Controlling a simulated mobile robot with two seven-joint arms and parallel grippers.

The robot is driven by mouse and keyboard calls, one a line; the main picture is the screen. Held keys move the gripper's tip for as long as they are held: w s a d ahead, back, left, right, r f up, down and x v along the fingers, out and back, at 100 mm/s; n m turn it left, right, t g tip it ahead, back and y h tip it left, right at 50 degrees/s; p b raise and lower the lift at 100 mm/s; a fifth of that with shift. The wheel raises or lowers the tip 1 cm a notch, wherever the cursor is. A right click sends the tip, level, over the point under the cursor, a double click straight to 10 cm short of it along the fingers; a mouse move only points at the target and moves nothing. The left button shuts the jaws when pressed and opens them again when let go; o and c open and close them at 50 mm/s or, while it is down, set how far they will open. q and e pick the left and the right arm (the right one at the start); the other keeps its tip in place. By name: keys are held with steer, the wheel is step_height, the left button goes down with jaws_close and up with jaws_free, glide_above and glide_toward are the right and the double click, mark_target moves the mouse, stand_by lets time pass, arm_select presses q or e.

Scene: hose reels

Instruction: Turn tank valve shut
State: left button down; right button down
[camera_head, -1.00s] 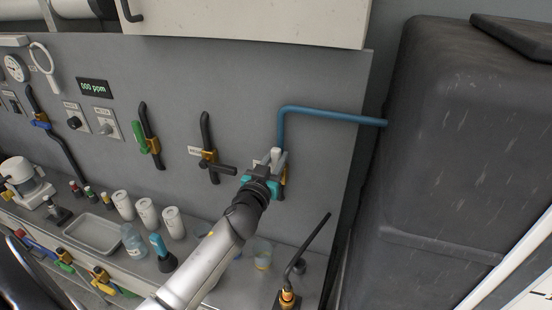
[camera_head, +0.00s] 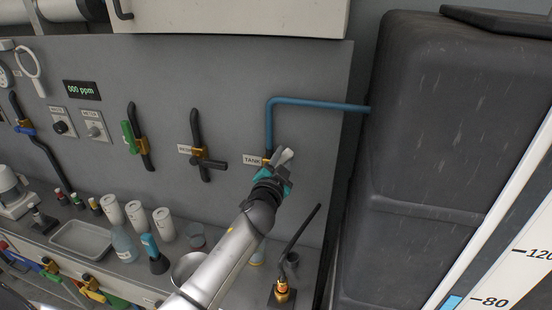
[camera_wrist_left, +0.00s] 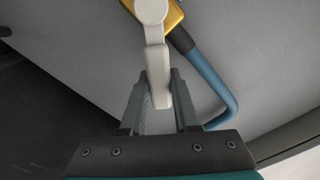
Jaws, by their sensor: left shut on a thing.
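The tank valve has a pale grey lever (camera_wrist_left: 154,55) on a brass body (camera_wrist_left: 174,14), best seen in the left wrist view. In the head view its body (camera_head: 267,161) sits beside the TANK label (camera_head: 252,160), at the lower end of the blue pipe (camera_head: 269,125). My left gripper (camera_head: 281,167) is shut on the lever; in the wrist view its two fingers (camera_wrist_left: 159,85) stand on either side of the lever's end. In the head view, the gripper and wrist partly hide the valve and lever. My right gripper is not in view.
A dark tank (camera_head: 430,130) stands to the right of the grey panel. Another valve with a dark lever (camera_head: 209,163) is to the left. Below, the counter holds a tray (camera_head: 87,240), white cylinders, bottles and an upright dark pipe (camera_head: 300,235) with a brass fitting.

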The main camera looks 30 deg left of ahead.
arm_select(q)
steer(key=f+m+b, duration=0.1)
steer(key=m, duration=0.1)
steer(key=d+f+m, duration=0.1)
steer(key=d+f+m+b, duration=0.1)
steer(key=m, duration=0.1)
steer(key=shift+w+d+f+m+b, duration=0.15)
steer(key=shift+w+m+b, duration=0.1)
steer(key=shift+m+b, duration=0.05)
steer(key=shift+d+f+m+b, duration=0.2)
steer(key=shift+f+m+b, duration=0.4)
steer(key=shift+m, duration=0.6)
steer(key=shift+f+m+b, duration=0.4)
steer(key=shift+f+m, duration=0.4)
steer(key=shift+m, duration=0.4)
steer(key=c, duration=0.7)
jaws_free()
steer(key=shift+o, duration=0.3)
steer(key=v, duration=1.5)
